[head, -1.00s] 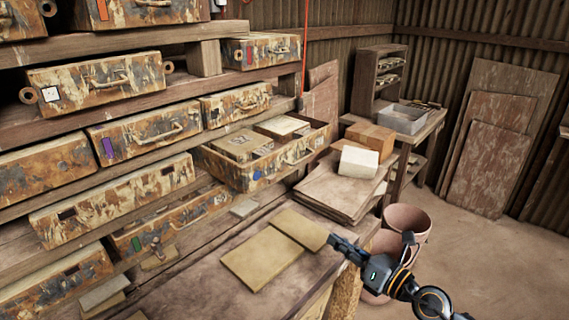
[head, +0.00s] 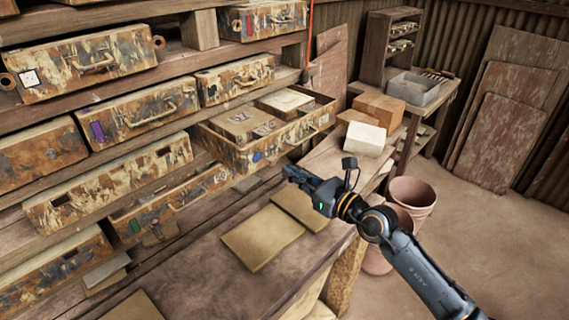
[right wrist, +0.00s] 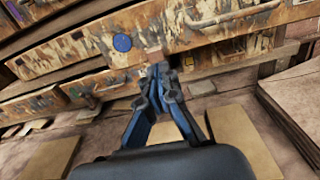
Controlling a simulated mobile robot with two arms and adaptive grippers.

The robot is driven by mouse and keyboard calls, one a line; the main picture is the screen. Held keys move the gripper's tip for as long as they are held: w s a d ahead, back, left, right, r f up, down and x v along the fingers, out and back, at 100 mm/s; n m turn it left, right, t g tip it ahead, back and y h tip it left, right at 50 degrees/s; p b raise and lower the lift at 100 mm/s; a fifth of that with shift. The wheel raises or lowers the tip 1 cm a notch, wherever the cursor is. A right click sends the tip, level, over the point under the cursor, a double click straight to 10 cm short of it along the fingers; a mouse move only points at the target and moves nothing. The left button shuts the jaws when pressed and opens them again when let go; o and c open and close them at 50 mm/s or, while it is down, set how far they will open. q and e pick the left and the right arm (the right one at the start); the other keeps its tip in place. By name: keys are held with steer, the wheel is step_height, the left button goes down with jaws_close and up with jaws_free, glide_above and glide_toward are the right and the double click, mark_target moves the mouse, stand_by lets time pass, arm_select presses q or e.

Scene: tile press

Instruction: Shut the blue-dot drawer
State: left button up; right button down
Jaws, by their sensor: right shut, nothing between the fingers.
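The blue-dot drawer (head: 240,160) is pulled out from the rack, with its open top showing tiles or boxes inside. Its weathered front carries a blue dot (head: 257,157) and a handle. In the right wrist view the drawer front (right wrist: 190,35) fills the top, with the blue dot (right wrist: 122,42) left of the fingertips and the handle to their upper right. My right gripper (head: 288,173) is shut and empty, just in front of and low against the drawer front. Its closed fingertips (right wrist: 156,72) appear close to the front's lower edge; I cannot tell whether they touch. My left gripper is out of view.
Tan tiles (head: 262,237) lie on the bench below the drawer. A white block (head: 365,138) and cardboard boxes sit to the right, with clay pots (head: 411,198) on the floor. Other drawers, including a purple-marked one (head: 140,115), surround it in the rack.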

mark_target(276, 162)
steer(key=shift+w+a+r, duration=0.1)
steer(key=shift+w+a, duration=0.4)
steer(key=shift+a, duration=0.05)
steer(key=shift+w+a, duration=0.25)
steer(key=shift+a, duration=0.05)
steer(key=shift+w+a, duration=0.2)
steer(key=shift+w, duration=0.1)
steer(key=b+x, duration=0.2)
steer(key=x, duration=0.3)
steer(key=shift+w+a+r, duration=0.2)
steer(key=shift+a, duration=0.05)
steer(key=b+x, duration=0.1)
steer(key=x, duration=0.1)
steer(key=b+x, duration=0.2)
steer(key=x, duration=0.1)
steer(key=f+b+x, duration=0.1)
steer(key=x, duration=0.2)
steer(key=shift+w+a+b, duration=0.15)
steer(key=shift+b, duration=0.25)
steer(key=shift+a+r, duration=0.1)
steer(key=shift+r, duration=0.05)
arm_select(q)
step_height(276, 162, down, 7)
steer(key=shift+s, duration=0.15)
arm_select(e)
steer(key=shift+r, duration=0.3)
